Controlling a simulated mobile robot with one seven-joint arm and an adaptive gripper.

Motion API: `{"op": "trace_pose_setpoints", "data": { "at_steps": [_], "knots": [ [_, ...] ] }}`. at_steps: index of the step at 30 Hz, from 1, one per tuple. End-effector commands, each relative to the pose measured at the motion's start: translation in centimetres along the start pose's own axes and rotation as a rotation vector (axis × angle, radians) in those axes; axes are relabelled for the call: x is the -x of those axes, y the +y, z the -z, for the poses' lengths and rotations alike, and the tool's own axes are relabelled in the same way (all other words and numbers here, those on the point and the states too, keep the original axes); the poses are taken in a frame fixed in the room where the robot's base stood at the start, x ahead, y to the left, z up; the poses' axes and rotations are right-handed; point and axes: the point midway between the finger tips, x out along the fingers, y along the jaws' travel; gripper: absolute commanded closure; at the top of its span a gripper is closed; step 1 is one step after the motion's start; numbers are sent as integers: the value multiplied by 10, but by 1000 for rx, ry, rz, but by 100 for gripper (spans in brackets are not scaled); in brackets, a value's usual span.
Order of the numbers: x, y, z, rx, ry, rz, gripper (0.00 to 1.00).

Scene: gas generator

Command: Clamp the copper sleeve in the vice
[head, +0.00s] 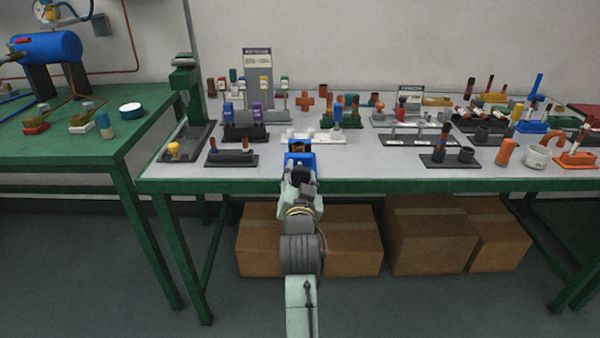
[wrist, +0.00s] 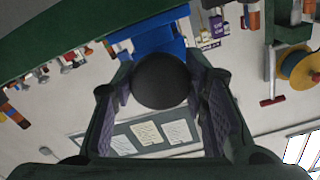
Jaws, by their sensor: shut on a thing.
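The blue vice (head: 300,157) stands near the front edge of the grey-topped bench, in the middle of the head view. A copper-brown piece (head: 299,146), which looks like the copper sleeve, shows at the top of the vice; I cannot tell whether the jaws touch it. My gripper (head: 300,176) is at the near side of the vice. In the wrist view my gripper (wrist: 163,88) has its two fingers closed on either side of a dark round knob (wrist: 161,80), with the blue vice (wrist: 148,38) behind it. The copper sleeve cannot be made out in the wrist view.
A white rack (head: 313,137) stands just behind the vice. A dark tray with rods (head: 231,159) is to its left, and another dark rack (head: 448,157) to its right. Many racks fill the back. The front strip beside the vice is mostly clear.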

Motion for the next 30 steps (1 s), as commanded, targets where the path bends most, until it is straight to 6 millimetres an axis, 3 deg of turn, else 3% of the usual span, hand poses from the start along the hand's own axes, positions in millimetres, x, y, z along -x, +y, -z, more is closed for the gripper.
{"op": "trace_pose_setpoints", "data": {
  "at_steps": [30],
  "knots": [
    [0, -1, 1, -968, 1, 4, 88]
  ]
}}
